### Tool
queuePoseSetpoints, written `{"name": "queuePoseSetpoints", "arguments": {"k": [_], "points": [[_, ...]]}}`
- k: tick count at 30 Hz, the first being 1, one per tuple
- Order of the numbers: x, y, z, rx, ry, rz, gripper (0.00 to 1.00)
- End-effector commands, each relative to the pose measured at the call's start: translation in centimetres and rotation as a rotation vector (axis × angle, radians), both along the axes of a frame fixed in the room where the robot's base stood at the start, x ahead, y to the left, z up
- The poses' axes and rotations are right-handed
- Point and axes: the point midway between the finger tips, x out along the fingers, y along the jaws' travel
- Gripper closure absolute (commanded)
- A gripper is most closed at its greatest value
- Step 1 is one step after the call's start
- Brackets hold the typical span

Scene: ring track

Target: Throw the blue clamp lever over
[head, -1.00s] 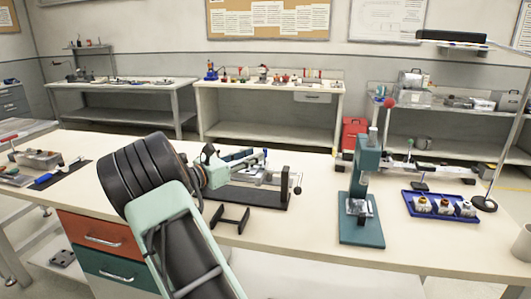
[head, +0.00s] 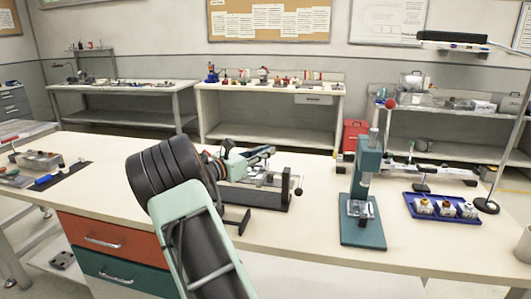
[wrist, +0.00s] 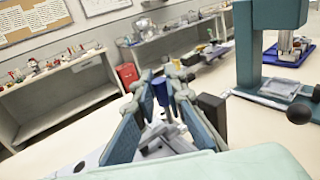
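The blue clamp lever (wrist: 161,92) stands roughly upright on a grey metal clamp in the wrist view. My gripper (wrist: 160,80) is open, with one finger on each side of the lever. I see no clear contact between the fingers and the lever. In the head view my gripper (head: 268,151) is over the clamp fixture (head: 255,196), which has a long black base and metal parts. The lever is hidden behind my gripper there.
A green press (head: 362,190) stands right of the fixture, and it shows at the right in the wrist view (wrist: 270,45). A blue tray (head: 418,215) with small parts lies farther right. A black stand (head: 236,219) is in front of the fixture. The bench front is clear.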

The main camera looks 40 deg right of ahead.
Motion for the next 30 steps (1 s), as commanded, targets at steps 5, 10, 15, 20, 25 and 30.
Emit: {"name": "queuePoseSetpoints", "arguments": {"k": [5,10,15,20,25,30], "points": [[0.0,0.0,0.0,0.000,0.000,0.000,1.00],[-0.1,0.0,0.0,0.012,-0.014,0.000,1.00],[-0.3,-0.3,0.1,0.051,-0.060,0.000,1.00],[-0.8,-0.6,0.1,0.122,-0.143,-0.001,1.00],[-1.4,-1.1,-0.1,0.220,-0.258,0.000,1.00],[-2.0,-1.7,-0.6,0.325,-0.382,-0.001,1.00]]}}
